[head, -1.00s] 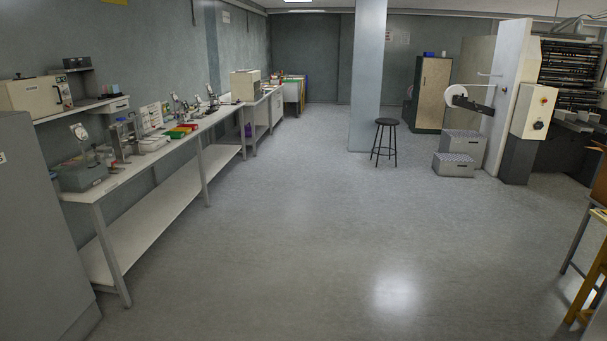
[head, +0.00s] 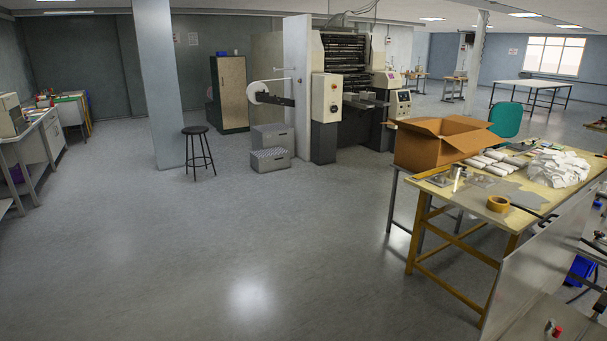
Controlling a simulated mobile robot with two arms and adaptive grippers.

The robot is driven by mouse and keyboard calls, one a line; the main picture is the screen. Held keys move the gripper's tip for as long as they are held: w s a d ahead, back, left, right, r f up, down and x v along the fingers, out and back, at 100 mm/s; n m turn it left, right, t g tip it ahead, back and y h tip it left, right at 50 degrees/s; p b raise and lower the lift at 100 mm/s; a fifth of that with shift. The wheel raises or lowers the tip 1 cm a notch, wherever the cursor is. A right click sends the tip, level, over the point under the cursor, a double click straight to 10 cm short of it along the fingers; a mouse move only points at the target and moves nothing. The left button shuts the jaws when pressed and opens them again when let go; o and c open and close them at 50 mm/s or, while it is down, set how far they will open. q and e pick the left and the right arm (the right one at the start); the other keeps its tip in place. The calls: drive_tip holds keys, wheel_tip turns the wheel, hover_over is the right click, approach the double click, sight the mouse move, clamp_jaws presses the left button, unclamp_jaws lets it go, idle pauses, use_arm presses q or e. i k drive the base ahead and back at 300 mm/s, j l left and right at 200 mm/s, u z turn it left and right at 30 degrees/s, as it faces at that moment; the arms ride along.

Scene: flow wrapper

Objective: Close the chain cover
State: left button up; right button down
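Neither of my grippers is in view. I cannot pick out the chain cover for certain. At the lower right edge, part of a machine shows with a large pale grey panel (head: 540,262) standing beside the wooden table. A red button (head: 556,331) sits near the bottom of the frame by this panel. I cannot tell whether the panel is the chain cover or whether it is open. The rest of this machine is cut off by the frame.
A black stool (head: 198,132), grey steps (head: 270,158) and a large press (head: 345,75) stand further back. The floor at centre and left is clear.

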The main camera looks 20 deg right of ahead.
sight(524, 272)
drive_tip(key=i+z, duration=0.2)
drive_tip(key=z, duration=0.25)
drive_tip(key=i+j+z, duration=0.1)
drive_tip(key=i+z, duration=0.15)
drive_tip(key=z, duration=0.15)
drive_tip(key=i+j+z, duration=0.1)
drive_tip(key=z, duration=0.35)
drive_tip(key=i+j+z, duration=0.25)
drive_tip(key=z, duration=0.15)
drive_tip(key=i+j+z, duration=0.15)
drive_tip(key=j+z, duration=0.15)
drive_tip(key=z, duration=0.15)
drive_tip(key=i+j+z, duration=0.1)
drive_tip(key=j+z, duration=0.2)
drive_tip(key=z, duration=0.15)
